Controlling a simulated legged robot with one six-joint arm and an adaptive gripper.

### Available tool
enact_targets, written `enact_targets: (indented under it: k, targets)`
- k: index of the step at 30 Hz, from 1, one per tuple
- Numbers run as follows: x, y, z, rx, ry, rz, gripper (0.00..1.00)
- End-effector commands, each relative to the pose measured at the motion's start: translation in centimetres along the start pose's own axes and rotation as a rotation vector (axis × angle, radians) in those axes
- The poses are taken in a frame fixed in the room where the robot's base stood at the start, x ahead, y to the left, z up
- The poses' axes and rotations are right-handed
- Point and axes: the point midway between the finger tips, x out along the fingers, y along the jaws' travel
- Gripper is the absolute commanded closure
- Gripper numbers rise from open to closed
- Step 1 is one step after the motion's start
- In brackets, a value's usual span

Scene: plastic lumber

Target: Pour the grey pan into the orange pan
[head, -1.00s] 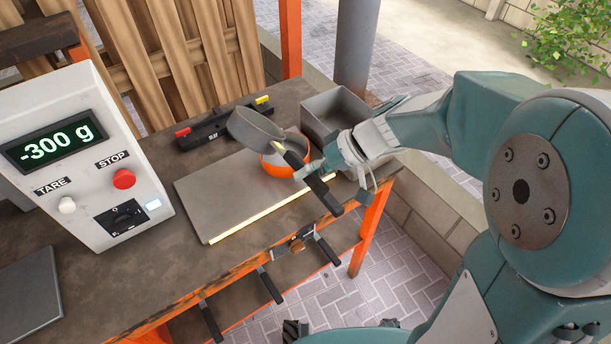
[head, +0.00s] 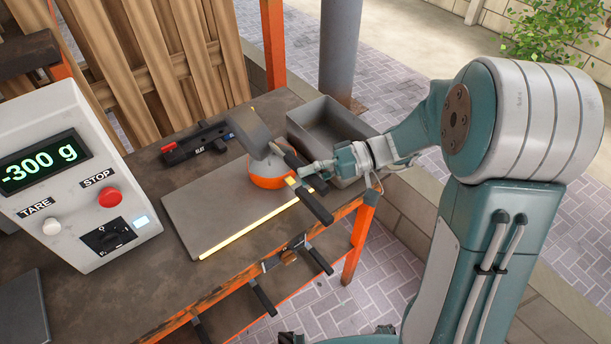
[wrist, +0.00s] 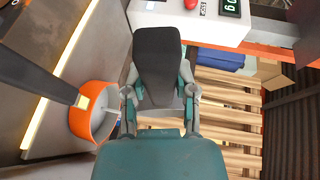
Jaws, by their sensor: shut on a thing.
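The grey pan (head: 250,130) is held in the air above the orange pan (head: 268,175), steeply tilted, its bowl seen nearly side-on in the head view. My gripper (head: 308,170) is shut on its dark handle, which also shows between the fingers in the wrist view (wrist: 158,65). The orange pan stands upright on the flat grey plate (head: 205,210), its dark handle (head: 315,205) pointing toward the table's front edge. It also shows in the wrist view (wrist: 94,122). The grey pan hides part of its opening. I cannot see any contents or flow.
A scale display (head: 45,160) at left reads -300 g. An empty-looking grey bin (head: 330,125) stands behind my gripper. A black level-like tool (head: 195,143) lies at the back. Clamps (head: 290,255) hang at the front edge. The plate's left part is clear.

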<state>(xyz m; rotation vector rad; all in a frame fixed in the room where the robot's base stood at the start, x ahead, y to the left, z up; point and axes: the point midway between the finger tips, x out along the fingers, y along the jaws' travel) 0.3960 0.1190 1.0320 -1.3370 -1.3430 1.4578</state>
Motion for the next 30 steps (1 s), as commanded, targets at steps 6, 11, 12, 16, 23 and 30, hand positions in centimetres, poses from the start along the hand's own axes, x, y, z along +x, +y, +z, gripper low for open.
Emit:
enact_targets:
  k: [6, 11, 12, 16, 23, 30]
  targets:
    - [-0.6, 0.4, -0.3, 0.040, 0.001, -0.098, 1.00]
    - [-1.1, 0.5, -0.5, 0.067, 0.002, -0.167, 1.00]
    - [-1.2, 0.5, -0.5, 0.074, 0.002, -0.182, 1.00]
    - [-1.5, 0.5, -0.6, 0.089, 0.003, -0.221, 1.00]
    - [-1.6, 0.5, -0.7, 0.098, 0.002, -0.245, 1.00]
    - [-1.6, 0.5, -0.7, 0.098, 0.002, -0.244, 1.00]
